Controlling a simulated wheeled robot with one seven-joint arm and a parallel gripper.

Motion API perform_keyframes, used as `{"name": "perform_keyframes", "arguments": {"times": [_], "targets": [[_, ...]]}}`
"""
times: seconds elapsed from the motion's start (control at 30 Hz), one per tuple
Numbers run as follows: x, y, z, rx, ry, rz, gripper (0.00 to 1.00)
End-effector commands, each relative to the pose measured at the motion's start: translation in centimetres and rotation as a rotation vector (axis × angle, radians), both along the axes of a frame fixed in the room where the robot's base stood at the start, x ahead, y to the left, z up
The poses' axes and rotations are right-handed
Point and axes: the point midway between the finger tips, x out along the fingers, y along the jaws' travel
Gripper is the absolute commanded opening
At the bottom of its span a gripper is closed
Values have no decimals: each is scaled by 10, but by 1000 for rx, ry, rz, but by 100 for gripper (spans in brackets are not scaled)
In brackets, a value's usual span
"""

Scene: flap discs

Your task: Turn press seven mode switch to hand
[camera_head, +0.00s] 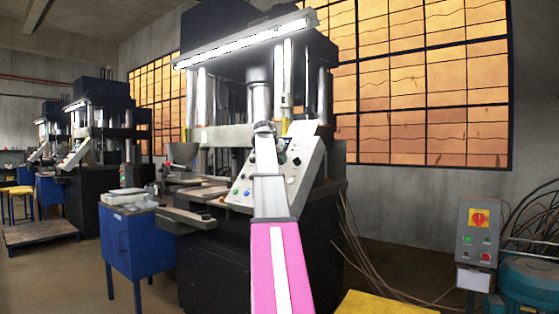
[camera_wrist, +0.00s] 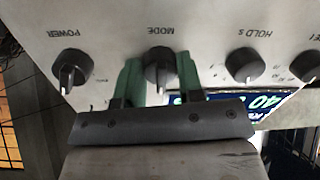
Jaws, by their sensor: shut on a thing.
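The mode switch (camera_wrist: 158,72) is a black round knob with a pale pointer line, under the upside-down word MODE in the wrist view. My gripper (camera_wrist: 160,78) has its two green fingers on either side of this knob and is shut on it. The knob's pointer runs roughly up and down in the picture; the position marks around it are hidden by the fingers. The pale sloping control panel (camera_head: 302,165) of the press shows in the head view, with my arm reaching up in front of it. The fingers cannot be made out there.
A power knob (camera_wrist: 70,72) and a hold knob (camera_wrist: 245,66) flank the mode switch. A lit blue display (camera_wrist: 245,100) lies near my gripper. A blue cabinet (camera_head: 128,248) stands left of the press, and a grey switch box (camera_head: 478,238) stands at right.

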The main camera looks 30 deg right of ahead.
Motion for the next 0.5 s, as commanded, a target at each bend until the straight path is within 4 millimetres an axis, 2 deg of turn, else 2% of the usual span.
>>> {"name": "perform_keyframes", "arguments": {"times": [0.27,0.5], "targets": [[1,0,0,-32,77,71,11],[1,0,0,-88,213,194,11]]}}
